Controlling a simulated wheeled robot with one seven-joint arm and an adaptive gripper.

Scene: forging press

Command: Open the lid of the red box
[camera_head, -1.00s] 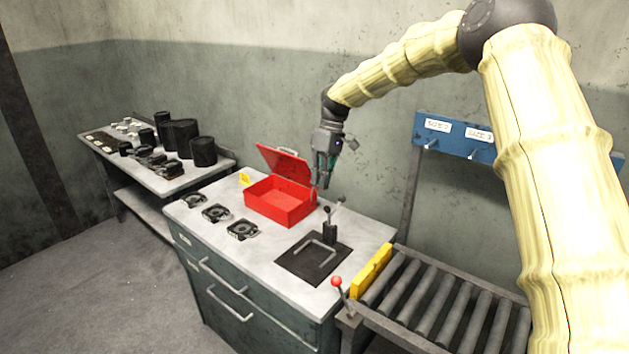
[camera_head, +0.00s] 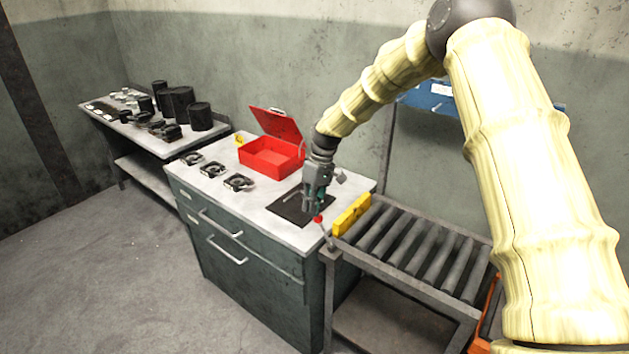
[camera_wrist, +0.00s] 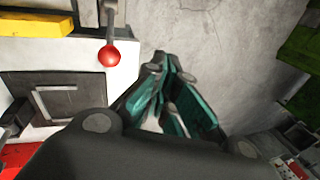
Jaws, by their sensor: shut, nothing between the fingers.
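The red box (camera_head: 268,160) stands on the grey cabinet top in the head view. Its lid (camera_head: 276,124) is raised and leans back, so the red inside shows. The box is empty as far as I can see. My gripper (camera_head: 315,213) is shut and empty. It points down near the front right corner of the cabinet, to the right of and nearer than the box, and apart from it. In the wrist view my fingers (camera_wrist: 168,90) are together, and a red piece, probably the box, shows at the lower left edge.
A lever with a red knob (camera_wrist: 110,55) is close to my gripper. A black plate with a handle (camera_head: 292,207) and several black round parts (camera_head: 238,182) lie on the cabinet (camera_head: 240,248). A roller conveyor (camera_head: 410,248) with a yellow block (camera_head: 352,214) stands at right.

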